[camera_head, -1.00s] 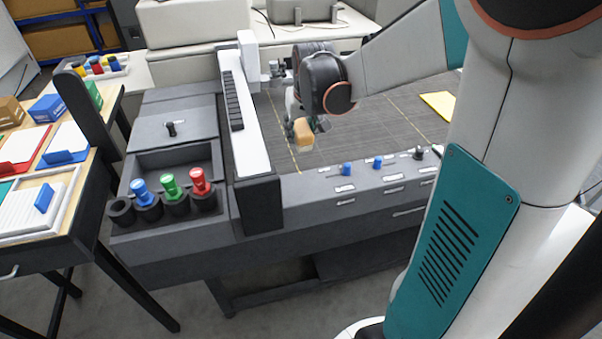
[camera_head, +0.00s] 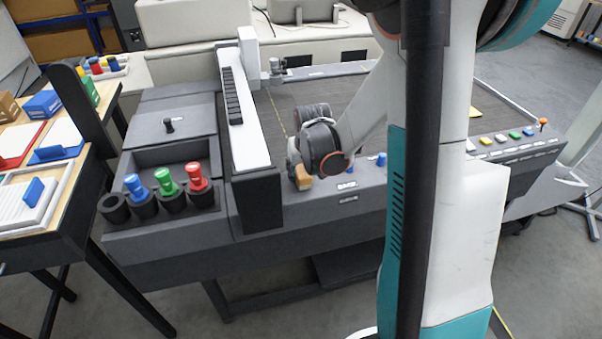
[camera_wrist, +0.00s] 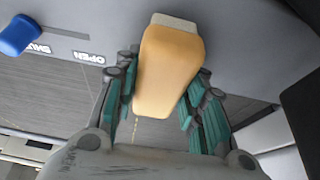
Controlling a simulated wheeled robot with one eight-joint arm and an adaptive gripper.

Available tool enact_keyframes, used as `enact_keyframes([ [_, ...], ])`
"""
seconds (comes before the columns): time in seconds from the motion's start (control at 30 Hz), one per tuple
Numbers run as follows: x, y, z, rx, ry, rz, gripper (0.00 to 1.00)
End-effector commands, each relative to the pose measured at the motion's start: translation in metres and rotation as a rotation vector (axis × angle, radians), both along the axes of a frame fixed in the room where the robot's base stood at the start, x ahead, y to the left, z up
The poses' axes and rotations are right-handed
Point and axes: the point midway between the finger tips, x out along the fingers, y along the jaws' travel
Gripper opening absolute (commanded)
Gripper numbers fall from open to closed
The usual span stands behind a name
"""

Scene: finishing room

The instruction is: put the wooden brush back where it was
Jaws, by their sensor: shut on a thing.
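The wooden brush (camera_wrist: 168,68) has a tan, rounded body with a pale strip at its far end. It is between the teal fingers of my gripper (camera_wrist: 160,110) in the wrist view, and the gripper is shut on it. In the head view the brush (camera_head: 304,183) shows as a small tan block below my gripper (camera_head: 300,172), at the near edge of the grey machine's bed. The fingers are mostly hidden there by my wrist. I cannot tell whether the brush touches the machine.
The grey machine (camera_head: 200,252) has a raised white-topped beam (camera_head: 247,130) left of my gripper. Left of that are an open tray recess (camera_head: 170,152) and holders with blue, green and red-handled tools (camera_head: 166,182). A blue knob (camera_wrist: 20,35) sits beside "OPEN" and "SHUT" labels.

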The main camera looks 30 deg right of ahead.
Motion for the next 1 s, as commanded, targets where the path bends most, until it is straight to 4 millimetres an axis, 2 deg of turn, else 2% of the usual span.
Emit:
enact_keyframes([
  [0.07, 0.000, 0.000, -0.007, 0.000, 0.000, 0.000, 0.15],
  [0.4, 0.000, 0.000, -0.010, 0.000, 0.000, 0.000, 0.15],
  [0.43, 0.000, 0.000, -0.010, 0.000, 0.000, 0.000, 0.40],
  [0.5, 0.000, 0.000, -0.009, 0.000, 0.000, 0.000, 0.56],
  [0.53, 0.000, 0.000, -0.009, 0.000, 0.000, 0.000, 0.58],
  [0.87, 0.000, 0.000, -0.008, 0.000, 0.000, 0.000, 0.58],
  [1.0, -0.002, 0.001, 0.001, 0.000, 0.000, 0.000, 0.58],
])
